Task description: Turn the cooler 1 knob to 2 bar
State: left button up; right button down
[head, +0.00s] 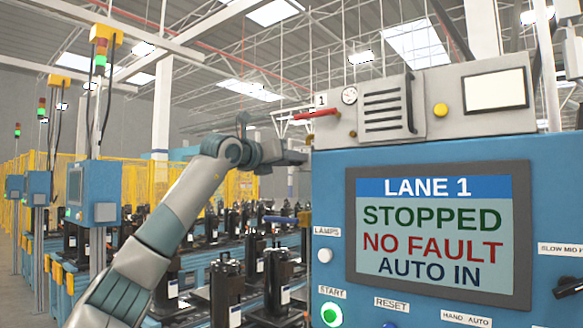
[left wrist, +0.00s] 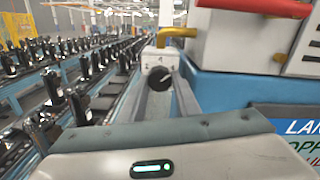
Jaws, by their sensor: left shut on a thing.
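The cooler 1 unit (head: 385,112) is the beige box with a vent, a round gauge (head: 349,96) and a "1" tag, on top of the blue lane cabinet. The black knob (left wrist: 160,78) shows in the left wrist view on the front of a small light block under a yellow pipe. It has a pale pointer mark; I cannot read its setting. My left gripper (head: 297,157) is at the cabinet's upper left edge in the head view. Its grey fingers (left wrist: 164,92) reach to both sides of the knob and are shut on it. My right gripper is not in view.
A red handle (head: 316,113) sticks out left of the cooler, above my gripper. The blue cabinet (head: 335,170) with its lane screen (head: 435,230) stands close on the right. Conveyors with black compressors (head: 225,290) lie below and left.

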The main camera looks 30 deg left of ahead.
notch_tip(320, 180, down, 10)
jog(key=b, duration=0.9)
pick_arm(q)
jog(key=n+b, duration=0.2)
jog(key=n, duration=1.9)
jog(key=shift+r+n, duration=0.1)
jog(key=shift+n, duration=0.3)
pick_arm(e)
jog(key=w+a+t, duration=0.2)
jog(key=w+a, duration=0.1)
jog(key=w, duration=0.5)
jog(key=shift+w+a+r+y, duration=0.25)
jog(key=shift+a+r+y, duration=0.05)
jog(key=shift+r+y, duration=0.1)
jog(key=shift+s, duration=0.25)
